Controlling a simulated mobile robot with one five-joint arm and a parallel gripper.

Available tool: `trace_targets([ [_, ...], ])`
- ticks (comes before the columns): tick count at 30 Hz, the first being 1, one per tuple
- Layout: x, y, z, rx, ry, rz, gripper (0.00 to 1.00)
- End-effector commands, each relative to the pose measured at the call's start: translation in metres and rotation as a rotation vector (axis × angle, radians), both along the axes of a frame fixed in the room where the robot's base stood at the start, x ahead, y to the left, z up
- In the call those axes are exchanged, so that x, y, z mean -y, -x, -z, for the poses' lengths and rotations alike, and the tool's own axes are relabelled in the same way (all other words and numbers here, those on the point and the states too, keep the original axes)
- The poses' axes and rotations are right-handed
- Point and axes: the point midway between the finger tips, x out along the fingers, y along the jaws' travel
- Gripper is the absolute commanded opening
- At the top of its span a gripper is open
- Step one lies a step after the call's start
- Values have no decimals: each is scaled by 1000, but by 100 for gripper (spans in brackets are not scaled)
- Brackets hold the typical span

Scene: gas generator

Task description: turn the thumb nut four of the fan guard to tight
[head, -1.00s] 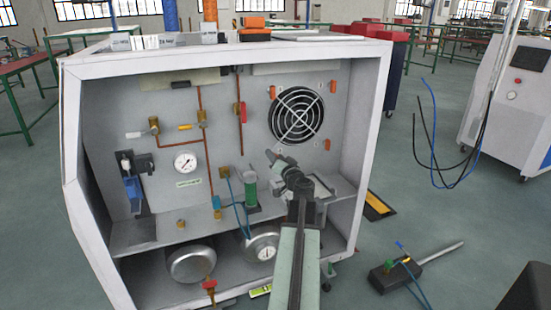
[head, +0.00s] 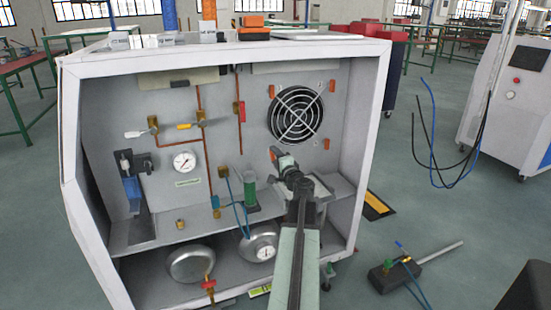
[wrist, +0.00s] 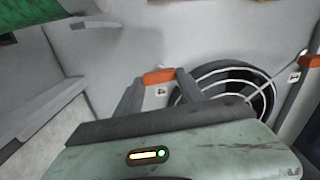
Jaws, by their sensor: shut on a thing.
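The round black fan guard (head: 296,115) with light rings is on the machine's grey back panel. Orange thumb nuts sit around it at upper left (head: 272,92), upper right (head: 333,86) and lower right (head: 327,143). The lower-left orange thumb nut (head: 274,153) is at my gripper (head: 278,158), which partly hides it. In the wrist view, this nut (wrist: 158,77) lies between the fingertips of my gripper (wrist: 159,82), which is shut on it. The guard (wrist: 225,85) is right of it, with another orange nut (wrist: 311,61) at the right edge.
The machine's white frame (head: 372,130) surrounds the open bay. A green cylinder (head: 249,191) and blue tubing (head: 236,200) stand left of my arm. A shelf (head: 160,233) runs below, with round metal vessels (head: 191,265) under it. A pressure gauge (head: 184,161) is on the panel.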

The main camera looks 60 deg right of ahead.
Motion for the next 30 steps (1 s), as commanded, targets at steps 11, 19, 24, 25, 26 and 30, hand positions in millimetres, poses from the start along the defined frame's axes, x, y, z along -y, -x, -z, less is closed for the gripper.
trace_targets([
  [11,0,2,2,66,-92,2,5],
  [19,0,1,2,72,-101,2,5],
  [24,0,2,1,73,-100,3,5],
  [25,0,2,1,73,-100,3,5],
  [26,0,2,1,73,-100,3,54],
  [30,0,2,1,73,-100,3,67],
])
